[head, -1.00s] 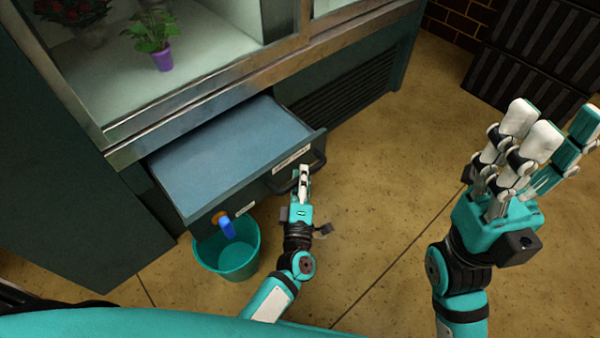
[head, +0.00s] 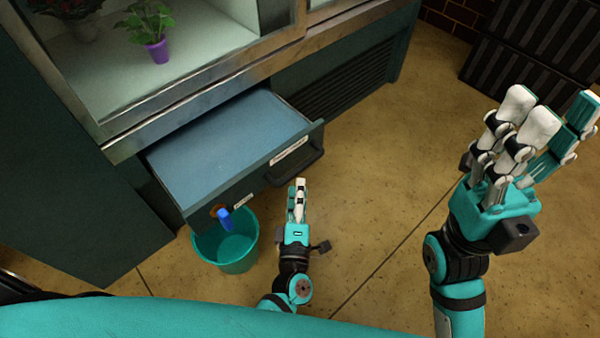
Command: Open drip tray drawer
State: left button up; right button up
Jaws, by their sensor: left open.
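The drip tray drawer (head: 230,150) is pulled out from under the glass display cabinet, showing its blue-grey inside. Its front carries a white label and a dark bar handle (head: 302,172). My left gripper (head: 297,187) is open and empty, just below and in front of the handle, apart from it. My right gripper (head: 530,125) is raised at the right, well away from the drawer, with its fingers spread and nothing between them.
A teal bucket (head: 240,255) stands on the floor under the drawer's blue spout (head: 226,217). A purple potted plant (head: 157,50) is inside the cabinet. Dark ribbed crates (head: 540,60) stand at the back right. The floor between is clear.

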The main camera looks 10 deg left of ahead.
pick_arm(q)
jog(key=s, duration=0.5)
jog(key=shift+s+d+f, duration=0.25)
jog(key=shift+d+f, duration=0.05)
jog(key=shift+f, duration=0.05)
